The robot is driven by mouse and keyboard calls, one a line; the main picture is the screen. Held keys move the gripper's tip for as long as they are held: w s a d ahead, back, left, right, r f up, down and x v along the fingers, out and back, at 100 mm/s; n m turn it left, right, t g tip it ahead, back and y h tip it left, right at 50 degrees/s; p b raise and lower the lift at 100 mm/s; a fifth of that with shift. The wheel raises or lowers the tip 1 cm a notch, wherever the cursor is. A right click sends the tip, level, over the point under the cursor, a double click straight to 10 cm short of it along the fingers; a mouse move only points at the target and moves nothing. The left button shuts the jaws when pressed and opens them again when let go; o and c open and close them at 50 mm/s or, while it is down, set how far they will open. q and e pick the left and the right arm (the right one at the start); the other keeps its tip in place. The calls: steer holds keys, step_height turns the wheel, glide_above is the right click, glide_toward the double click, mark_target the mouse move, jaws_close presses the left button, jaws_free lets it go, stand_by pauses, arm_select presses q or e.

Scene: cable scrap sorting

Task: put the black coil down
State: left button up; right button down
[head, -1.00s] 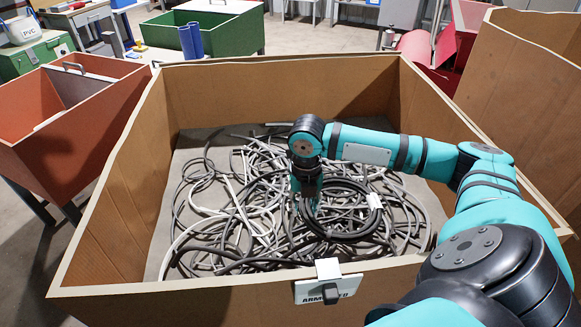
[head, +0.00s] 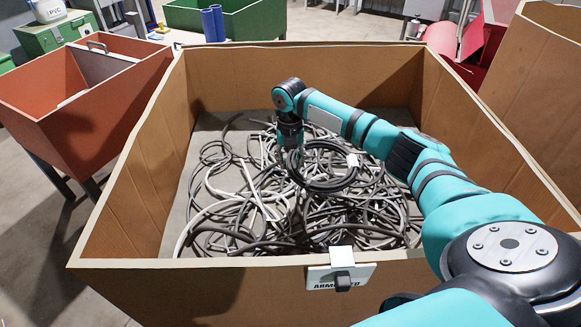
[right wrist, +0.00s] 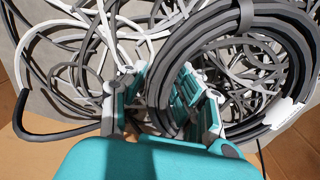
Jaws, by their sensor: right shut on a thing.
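The black coil (head: 335,186) is a ring of dark cable with a white tag, over the scrap pile inside the large cardboard box (head: 130,205). My right gripper (head: 292,158) points down at the coil's left side. In the right wrist view the coil (right wrist: 164,78) passes between the two teal-and-grey fingers, which are shut on it. The rest of the ring and its tag (right wrist: 284,112) extend to the right. I cannot tell whether the coil's underside touches the pile. My left gripper is not in view.
Tangled grey, black and white cables (head: 235,215) cover much of the box floor. The box walls stand all around. A label holder (head: 340,277) hangs on the front rim. An orange-red bin (head: 75,105) stands to the left, a green bin (head: 250,22) behind.

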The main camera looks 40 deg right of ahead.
steer(key=shift+f, duration=1.2)
steer(key=shift+f, duration=0.6)
steer(key=c, duration=1)
jaws_free()
steer(key=shift+s, duration=0.1)
step_height(320, 180, up, 13)
steer(key=shift+r, duration=0.1)
